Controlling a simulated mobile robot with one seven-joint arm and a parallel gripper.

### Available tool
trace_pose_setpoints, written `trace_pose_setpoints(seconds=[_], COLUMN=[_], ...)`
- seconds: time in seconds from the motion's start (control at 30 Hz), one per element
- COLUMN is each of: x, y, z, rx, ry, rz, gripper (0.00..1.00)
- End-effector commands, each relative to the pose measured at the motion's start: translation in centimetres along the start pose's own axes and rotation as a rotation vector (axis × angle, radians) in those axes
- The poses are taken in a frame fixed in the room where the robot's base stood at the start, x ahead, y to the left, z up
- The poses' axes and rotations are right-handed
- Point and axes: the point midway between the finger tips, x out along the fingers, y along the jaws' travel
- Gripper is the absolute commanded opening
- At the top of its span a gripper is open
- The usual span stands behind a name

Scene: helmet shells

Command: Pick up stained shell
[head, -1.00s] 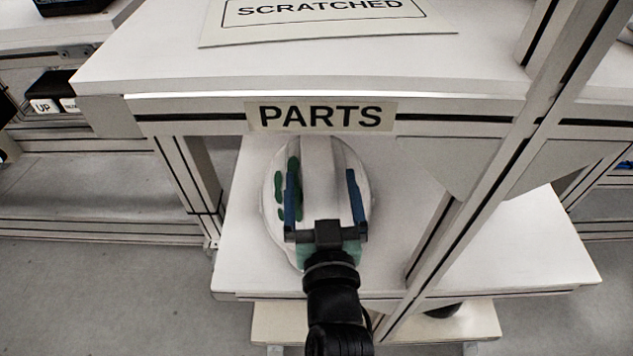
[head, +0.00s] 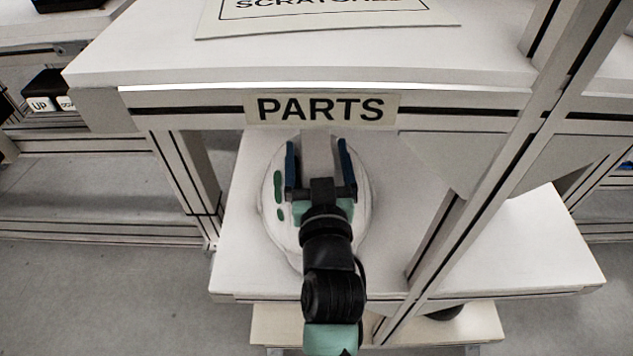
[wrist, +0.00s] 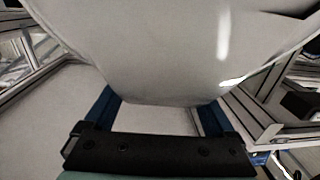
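The stained shell (head: 272,226) is a white rounded helmet shell with green stains on its left side. It rests on the lower shelf under the PARTS label, its far end partly hidden by the upper shelf's edge. My gripper (head: 319,150) is open above the shell, with its two blue fingers spread to either side of the shell's raised middle ridge. In the wrist view, a large pale shell surface (wrist: 180,60) fills the upper middle, and my gripper (wrist: 160,108) shows its blue fingers wide apart below it. I cannot tell whether the fingers touch the shell.
The upper shelf (head: 300,65) with the PARTS label (head: 320,108) overhangs the far part of the lower shelf (head: 240,262). A SCRATCHED sign (head: 330,18) lies on top. A diagonal post (head: 500,170) stands to the right.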

Motion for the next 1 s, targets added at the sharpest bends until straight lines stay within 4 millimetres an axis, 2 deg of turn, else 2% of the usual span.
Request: trace_pose_setpoints(seconds=[0.03,0.07,0.47,0.87,1.0], x=[0.0,0.0,0.0,0.0,0.0], y=[0.0,0.0,0.0,0.0,0.0], z=[0.0,0.0,0.0,-0.2,-1.5], rx=[0.000,0.000,-0.001,-0.001,-0.002], ry=[0.000,0.000,0.000,0.005,0.008], rz=[0.000,0.000,0.000,0.001,0.001], gripper=[0.78,0.73,0.01,0.00,0.00])
